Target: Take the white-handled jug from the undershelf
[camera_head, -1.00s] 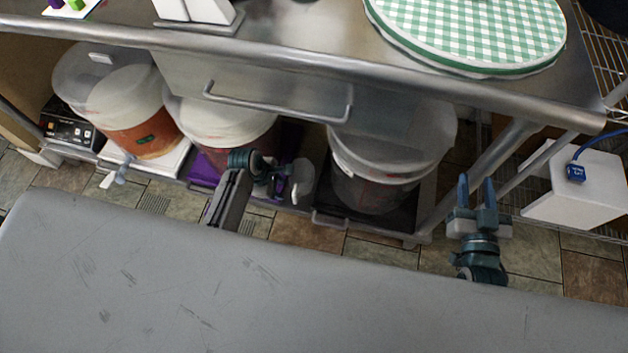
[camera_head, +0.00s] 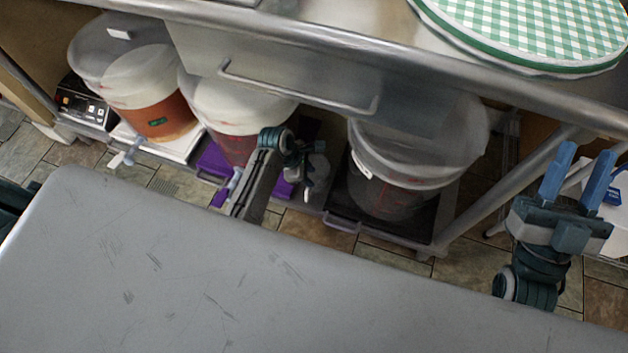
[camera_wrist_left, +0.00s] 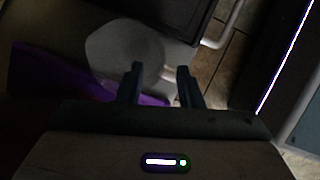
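A small pale, translucent round vessel (camera_head: 319,169), which looks like the jug, is on the undershelf between the purple tray and the black tray. A narrow whitish piece beside it may be its handle. In the left wrist view the pale vessel (camera_wrist_left: 122,47) is just beyond the fingers; contact cannot be told. In the head view the left fingertips are hard to make out beside the vessel. My right gripper (camera_head: 578,176) is open and empty at the right.
Large translucent buckets stand on the undershelf: one with orange liquid (camera_head: 152,112), a reddish one (camera_head: 235,110) on a purple tray (camera_head: 212,160), and one (camera_head: 415,140) on a black tray. The steel tabletop edge (camera_head: 330,40) and drawer handle (camera_head: 300,92) overhang them.

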